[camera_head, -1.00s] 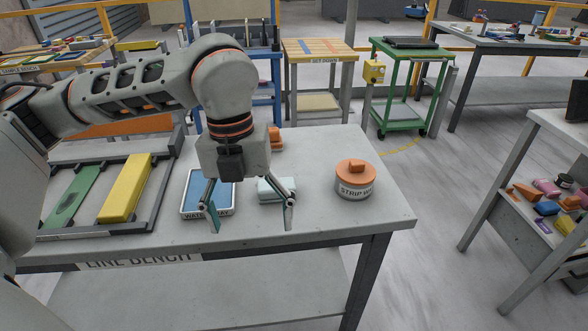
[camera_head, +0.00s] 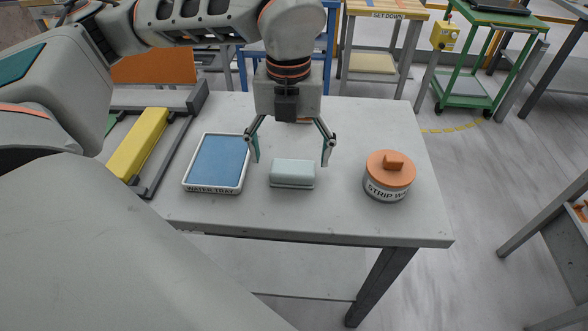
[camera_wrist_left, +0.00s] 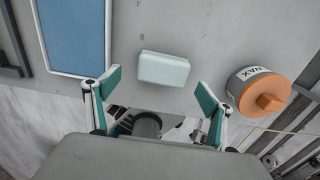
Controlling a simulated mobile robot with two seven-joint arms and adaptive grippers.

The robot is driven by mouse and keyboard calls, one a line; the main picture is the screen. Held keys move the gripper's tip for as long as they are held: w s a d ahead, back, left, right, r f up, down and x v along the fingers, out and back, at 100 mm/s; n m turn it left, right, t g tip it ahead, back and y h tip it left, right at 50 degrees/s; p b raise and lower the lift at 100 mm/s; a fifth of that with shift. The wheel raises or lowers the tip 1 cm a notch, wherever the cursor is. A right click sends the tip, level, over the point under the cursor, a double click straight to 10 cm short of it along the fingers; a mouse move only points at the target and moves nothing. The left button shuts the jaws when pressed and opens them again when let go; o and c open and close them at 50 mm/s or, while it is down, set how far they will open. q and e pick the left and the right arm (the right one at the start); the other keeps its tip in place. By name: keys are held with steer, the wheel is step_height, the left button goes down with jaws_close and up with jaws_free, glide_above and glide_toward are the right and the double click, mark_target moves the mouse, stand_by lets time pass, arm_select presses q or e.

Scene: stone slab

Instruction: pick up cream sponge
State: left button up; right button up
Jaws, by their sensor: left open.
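A pale, greenish-white block (camera_head: 292,172), the closest thing to a cream sponge here, lies flat on the grey bench top. It also shows in the left wrist view (camera_wrist_left: 163,68). My left gripper (camera_head: 291,155) is open and empty, its teal-padded fingers spread wider than the block. In the head view its fingertips appear just beyond the block, one toward each side. In the left wrist view the fingers (camera_wrist_left: 159,86) flank the block's near side, apart from it. The fingertips' height above the bench is hard to tell. My right gripper is not in view.
A blue water tray (camera_head: 219,160) lies left of the block. A round orange-lidded pot (camera_head: 389,176) stands to its right. A yellow bar (camera_head: 140,142) sits in a dark rack further left. An orange item is partly hidden behind the gripper. Bare bench (camera_head: 340,205) surrounds the block.

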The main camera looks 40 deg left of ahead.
mark_target(293, 167)
arm_select(q)
steer(key=f, duration=0.4)
steer(key=shift+w+d+b, duration=0.1)
steer(key=shift+w+b, duration=0.15)
steer(key=shift+b, duration=0.1)
steer(key=shift+f, duration=0.15)
steer(key=c, duration=1.1)
steer(key=shift+r, duration=0.2)
